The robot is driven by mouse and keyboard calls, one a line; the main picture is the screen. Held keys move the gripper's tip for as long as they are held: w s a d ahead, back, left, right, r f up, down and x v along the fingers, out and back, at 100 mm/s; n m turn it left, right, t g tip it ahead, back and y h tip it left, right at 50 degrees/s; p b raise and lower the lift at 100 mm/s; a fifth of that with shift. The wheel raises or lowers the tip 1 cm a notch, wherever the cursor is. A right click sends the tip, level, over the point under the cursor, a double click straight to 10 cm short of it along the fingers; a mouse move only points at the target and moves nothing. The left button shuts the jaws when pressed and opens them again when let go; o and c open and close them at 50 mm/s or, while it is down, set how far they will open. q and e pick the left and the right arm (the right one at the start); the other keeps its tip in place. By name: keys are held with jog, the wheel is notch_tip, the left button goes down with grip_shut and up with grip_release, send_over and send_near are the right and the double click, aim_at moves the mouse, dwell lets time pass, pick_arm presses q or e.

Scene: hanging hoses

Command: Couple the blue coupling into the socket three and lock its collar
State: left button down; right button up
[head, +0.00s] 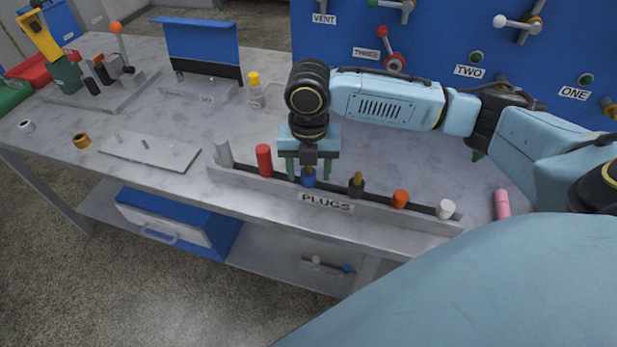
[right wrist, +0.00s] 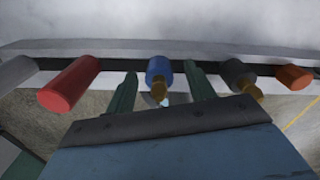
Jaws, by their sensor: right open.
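The blue coupling (head: 308,181) stands in the rack marked PLUGS (head: 240,180). My right gripper (head: 309,170) is above the rack with its green fingers pointing down, one on each side of the coupling. In the right wrist view the blue coupling (right wrist: 159,70) with its brass-coloured tip shows between the open fingers (right wrist: 160,78), with a gap on both sides. The socket by the THREE label (head: 395,63) is on the blue panel behind, with a red-knobbed lever above it. The coupling's collar is too small to make out. My left gripper is not in view.
The rack also holds a red plug (head: 264,159), a black plug (head: 356,184), an orange plug (head: 400,199) and pale ones at both ends. A flat plate (head: 150,151) lies at left. My right arm crosses before the panel.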

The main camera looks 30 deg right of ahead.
jog(key=shift+f, duration=0.4)
jog(key=shift+r, duration=0.1)
jog(key=c, duration=0.9)
jog(key=shift+c, duration=1)
